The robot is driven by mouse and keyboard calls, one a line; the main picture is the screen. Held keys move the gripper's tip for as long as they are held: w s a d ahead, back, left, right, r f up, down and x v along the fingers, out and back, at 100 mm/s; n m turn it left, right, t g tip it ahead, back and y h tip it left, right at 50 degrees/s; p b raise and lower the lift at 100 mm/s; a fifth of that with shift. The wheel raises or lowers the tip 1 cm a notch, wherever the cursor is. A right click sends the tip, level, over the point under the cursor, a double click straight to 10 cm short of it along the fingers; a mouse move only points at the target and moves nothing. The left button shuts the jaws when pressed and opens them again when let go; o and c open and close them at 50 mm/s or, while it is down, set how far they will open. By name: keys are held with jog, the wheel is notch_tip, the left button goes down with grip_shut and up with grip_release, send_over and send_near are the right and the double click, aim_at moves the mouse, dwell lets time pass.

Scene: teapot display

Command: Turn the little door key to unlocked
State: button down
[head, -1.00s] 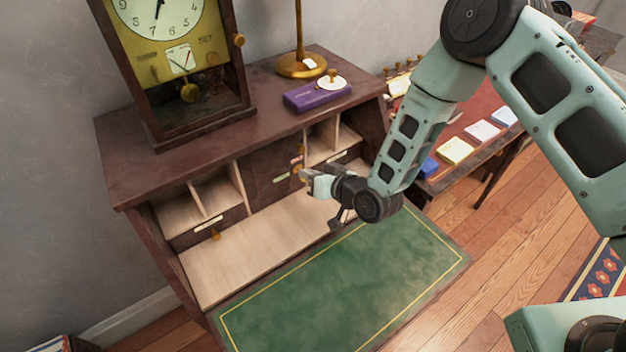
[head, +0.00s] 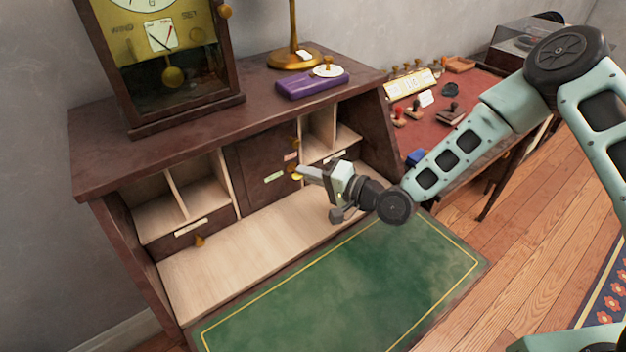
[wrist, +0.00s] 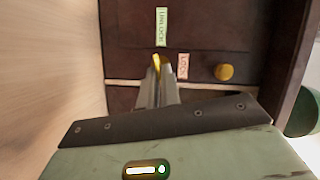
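The small dark door (head: 245,170) is in the middle of the desk's compartments. A green "UNLOCK" label (wrist: 161,27) and a pinkish "LOCK" label (wrist: 182,66) are on it; both show in the head view, green (head: 273,177) and pink (head: 290,157). The brass key (wrist: 156,62) shows at my fingertips, its visible edge running toward the green label; its shaft is hidden. My gripper (wrist: 158,80) is at the key with its fingers close together, seemingly shut on it. In the head view my gripper (head: 306,174) reaches in from the right.
A round brass knob (wrist: 224,72) is beside the key. Open cubbies (head: 185,195) and a small drawer flank the door. A clock (head: 165,60) and purple box (head: 312,84) stand on top. The green writing surface (head: 350,280) below is clear.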

jog(key=shift+m+y+b, duration=0.5)
jog(key=shift+m+b, duration=0.45)
jog(key=shift+m, duration=0.15)
jog(key=shift+a+r, duration=0.1)
jog(key=shift+a, duration=0.05)
jog(key=c, duration=1.6)
grip_release()
jog(key=shift+f, duration=0.2)
jog(key=shift+s+d, duration=0.1)
jog(key=shift+d, duration=0.15)
jog(key=b+v, duration=0.1)
jog(key=v, duration=1.6)
jog(key=shift+s+f+b, duration=0.1)
jog(key=shift+s+b, duration=0.05)
jog(key=shift+b, duration=0.2)
